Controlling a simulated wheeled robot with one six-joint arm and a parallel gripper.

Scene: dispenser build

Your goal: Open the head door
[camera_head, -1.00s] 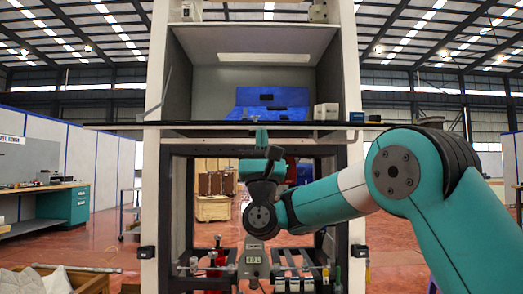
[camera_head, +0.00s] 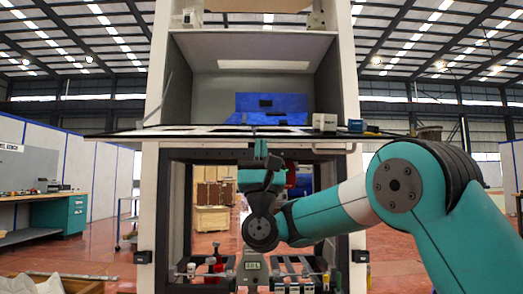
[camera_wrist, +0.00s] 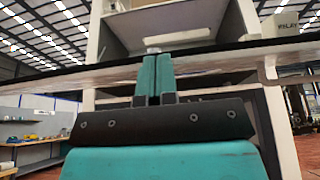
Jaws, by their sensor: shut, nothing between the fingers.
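The dispenser is a tall white-framed cabinet (camera_head: 348,80) with an open upper compartment. A wide, flat panel (camera_head: 215,134), which looks like the head door, lies about level across its front below that compartment. Its long edge (camera_wrist: 225,58) spans the wrist view. My gripper (camera_head: 260,146) is shut and empty, fingers pointing up at the middle of the panel's front edge. In the wrist view the teal fingertips (camera_wrist: 155,62) are together and overlap the panel's edge. I cannot tell whether they touch it.
A white relay box (camera_wrist: 280,25) stands at the panel's right end. A blue bin (camera_head: 272,102) is inside the upper compartment. Below are a dark-framed lower bay and a rail assembly (camera_head: 290,265). A workbench (camera_head: 62,212) stands at left.

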